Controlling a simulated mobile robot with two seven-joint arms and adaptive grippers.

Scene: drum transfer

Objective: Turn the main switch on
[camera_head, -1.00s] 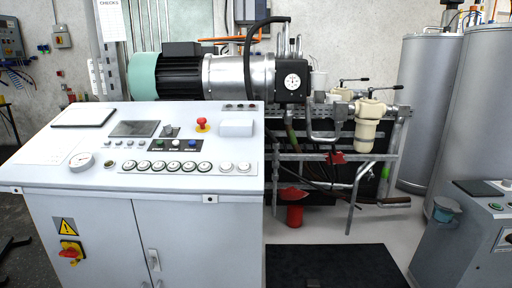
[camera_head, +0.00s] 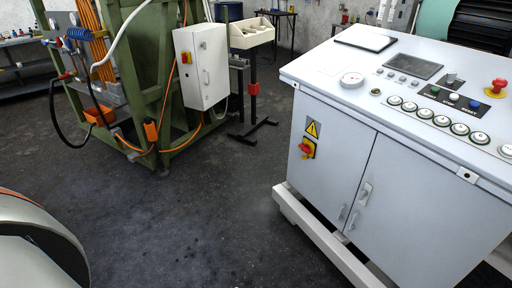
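A red rotary switch on a yellow plate (camera_head: 307,149) sits on the front of the white control cabinet (camera_head: 345,165), near its left edge. A yellow warning triangle (camera_head: 313,130) is just above it. The red handle looks tilted, but I cannot tell its on or off position. Neither of my grippers is in view. A white and dark curved part of mine shows at the lower left.
The cabinet's sloped top carries a gauge (camera_head: 351,79), several push buttons and a red emergency stop (camera_head: 496,87). A green steel frame (camera_head: 150,75) with hoses and a grey box (camera_head: 201,66) stands at the left. The dark floor (camera_head: 200,215) before the cabinet is clear.

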